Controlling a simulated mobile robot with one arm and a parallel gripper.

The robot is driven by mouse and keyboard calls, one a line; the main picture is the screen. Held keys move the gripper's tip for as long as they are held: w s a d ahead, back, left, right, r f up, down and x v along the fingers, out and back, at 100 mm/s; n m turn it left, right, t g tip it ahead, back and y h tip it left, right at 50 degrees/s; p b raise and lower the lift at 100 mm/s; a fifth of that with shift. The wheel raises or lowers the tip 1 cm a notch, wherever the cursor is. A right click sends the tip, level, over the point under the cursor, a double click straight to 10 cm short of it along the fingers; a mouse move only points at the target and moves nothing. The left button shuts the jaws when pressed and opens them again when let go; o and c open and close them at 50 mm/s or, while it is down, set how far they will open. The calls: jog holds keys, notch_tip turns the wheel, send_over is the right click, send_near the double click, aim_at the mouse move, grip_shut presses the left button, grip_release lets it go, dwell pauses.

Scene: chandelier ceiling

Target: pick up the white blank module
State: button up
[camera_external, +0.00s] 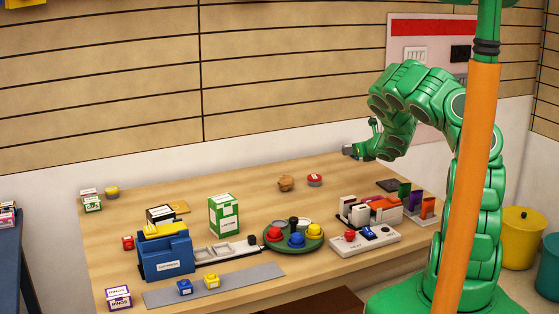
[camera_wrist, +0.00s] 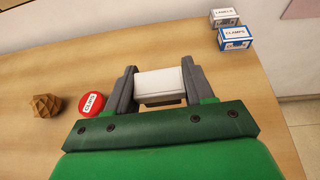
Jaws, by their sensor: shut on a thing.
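The white blank module (camera_wrist: 160,82) is a plain white block between the two grey fingers of my gripper (camera_wrist: 159,76) in the wrist view. The fingers are shut on its left and right sides. In the external view my gripper (camera_external: 353,151) is at the end of the green arm, near the table's back edge and against the white lower wall. The module cannot be made out there. How high it is above the table is hard to tell.
A red round tin (camera_wrist: 91,104) and a brown faceted object (camera_wrist: 46,106) lie left of my gripper. A blue-and-white clamps box (camera_wrist: 235,38) and a labels box (camera_wrist: 224,17) stand at the right. The table front holds a blue bin (camera_external: 166,256), a green tray (camera_external: 293,243) and an orange-and-white rack (camera_external: 384,211).

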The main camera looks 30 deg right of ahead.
jog(key=s+a+r, duration=0.2)
jog(key=s+r, duration=0.2)
jog(key=s, duration=0.4)
jog(key=shift+s+a, duration=0.2)
jog(key=shift+s, duration=0.2)
